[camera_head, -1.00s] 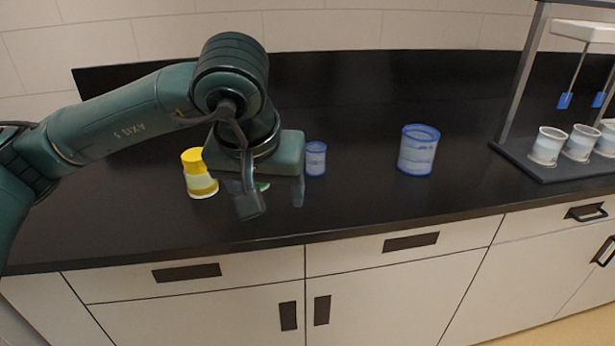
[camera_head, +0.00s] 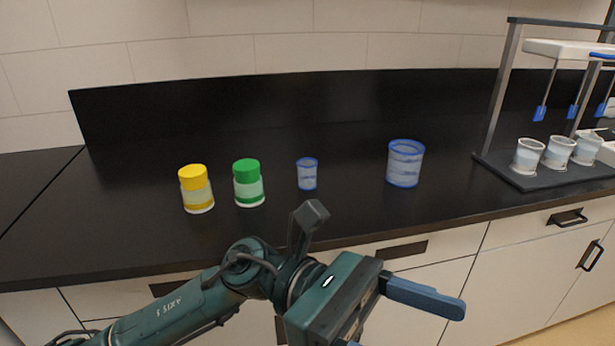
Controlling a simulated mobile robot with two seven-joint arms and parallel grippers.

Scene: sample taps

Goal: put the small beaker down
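The small beaker (camera_head: 307,175), clear with blue rim and markings, stands upright on the black bench top (camera_head: 340,215), between the green-capped jar and the large beaker (camera_head: 404,164). Nothing is holding it. My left gripper (camera_head: 405,325) is in front of the bench edge, below and right of the small beaker in the picture and well apart from it. One blue finger shows clearly; only a bit of the other shows at the bottom edge. The fingers are spread and no object shows between them. My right gripper is not in view.
A yellow-capped jar (camera_head: 196,190) and a green-capped jar (camera_head: 248,184) stand left of the small beaker. At the right, a tap stand (camera_head: 498,95) holds several white cups on a dark tray (camera_head: 495,166). Drawers and doors lie below the bench edge.

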